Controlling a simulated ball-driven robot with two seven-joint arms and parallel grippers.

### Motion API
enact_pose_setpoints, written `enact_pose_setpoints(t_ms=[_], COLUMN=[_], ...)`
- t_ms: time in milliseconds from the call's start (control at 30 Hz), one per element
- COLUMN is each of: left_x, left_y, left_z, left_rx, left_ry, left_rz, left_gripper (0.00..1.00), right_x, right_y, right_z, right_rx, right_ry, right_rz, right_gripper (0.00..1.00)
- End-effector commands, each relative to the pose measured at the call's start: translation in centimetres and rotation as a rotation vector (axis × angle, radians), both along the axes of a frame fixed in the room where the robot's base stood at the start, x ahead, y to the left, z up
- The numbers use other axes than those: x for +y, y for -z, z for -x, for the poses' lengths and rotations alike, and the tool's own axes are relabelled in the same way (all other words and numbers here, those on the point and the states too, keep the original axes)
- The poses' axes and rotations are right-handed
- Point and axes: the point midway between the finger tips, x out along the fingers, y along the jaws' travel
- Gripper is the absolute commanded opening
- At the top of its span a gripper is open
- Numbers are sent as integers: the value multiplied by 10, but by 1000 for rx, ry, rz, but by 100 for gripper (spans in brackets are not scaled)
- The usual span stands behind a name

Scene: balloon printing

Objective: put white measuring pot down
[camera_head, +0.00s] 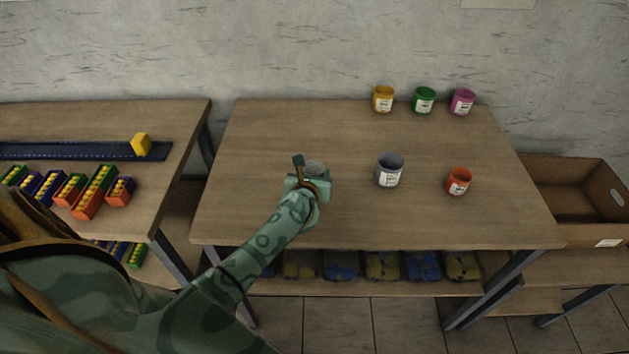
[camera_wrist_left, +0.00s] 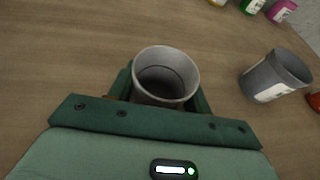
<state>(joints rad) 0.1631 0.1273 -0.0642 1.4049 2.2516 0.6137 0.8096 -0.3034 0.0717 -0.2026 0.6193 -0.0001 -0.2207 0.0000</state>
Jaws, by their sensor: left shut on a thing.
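The white measuring pot (camera_wrist_left: 165,74) is a pale, open-topped cup. My left gripper (camera_wrist_left: 160,98) is shut on it, with green fingers on both sides of the pot. In the head view my left gripper (camera_head: 308,182) is over the middle-left of the wooden table (camera_head: 260,140), and only the pale rim of the measuring pot (camera_head: 316,167) shows behind it. The pot looks upright and empty. I cannot tell whether its base touches the table. My right gripper is not in view.
A grey paint pot (camera_head: 389,171) stands right of my gripper, with a red pot (camera_head: 459,181) beyond it. Yellow (camera_head: 383,100), green (camera_head: 424,101) and magenta (camera_head: 462,103) pots line the back edge. The table's left part is clear. A cardboard box (camera_head: 580,193) is at right.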

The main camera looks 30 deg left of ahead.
Motion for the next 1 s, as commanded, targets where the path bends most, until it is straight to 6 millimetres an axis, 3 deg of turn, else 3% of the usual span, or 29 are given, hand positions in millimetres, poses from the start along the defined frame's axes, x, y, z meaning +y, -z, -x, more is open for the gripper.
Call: enact_pose_setpoints(t_ms=[67, 433, 467, 533, 867, 1000], left_x=[0, -1, 0, -1, 0, -7], left_y=[17, 19, 19, 18, 13, 5], left_z=[0, 0, 0, 0, 0, 17], left_rx=[3, 1, 1, 1, 0, 1], left_ry=[0, 0, 0, 0, 0, 1], left_rz=[1, 0, 0, 0, 0, 1], left_gripper=[25, 25, 52, 71, 71, 71], right_x=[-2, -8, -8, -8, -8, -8], right_y=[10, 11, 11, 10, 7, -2], right_z=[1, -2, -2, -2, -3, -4], right_rx=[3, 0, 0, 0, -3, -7], right_ry=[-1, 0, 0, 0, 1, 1], right_rz=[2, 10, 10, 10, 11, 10], right_gripper=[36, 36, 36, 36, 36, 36])
